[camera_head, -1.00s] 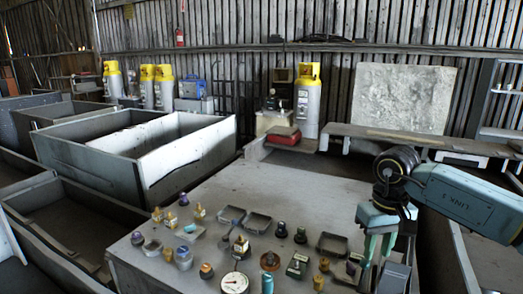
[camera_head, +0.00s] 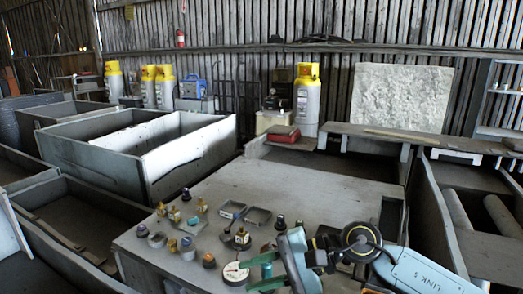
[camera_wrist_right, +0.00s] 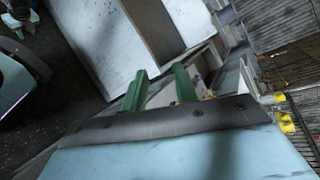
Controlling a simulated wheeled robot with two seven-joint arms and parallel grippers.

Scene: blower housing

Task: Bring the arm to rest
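My right gripper (camera_head: 256,273) is at the front of the grey table (camera_head: 300,195) in the head view, its fingers pointing left. In the right wrist view the two green fingers (camera_wrist_right: 162,88) stand apart with a gap between them and hold nothing. The right arm comes in from the lower right and covers part of the table's front right. A round white gauge (camera_head: 235,272) shows just left of the fingers; whether they touch cannot be told.
Several small fittings and knobs lie on the table's front, with a shallow square tray (camera_head: 258,216) among them. The table's back half is clear. A red case (camera_head: 283,135) and a yellow-topped cylinder (camera_head: 307,105) stand behind. A large grey bin (camera_head: 110,170) is at left.

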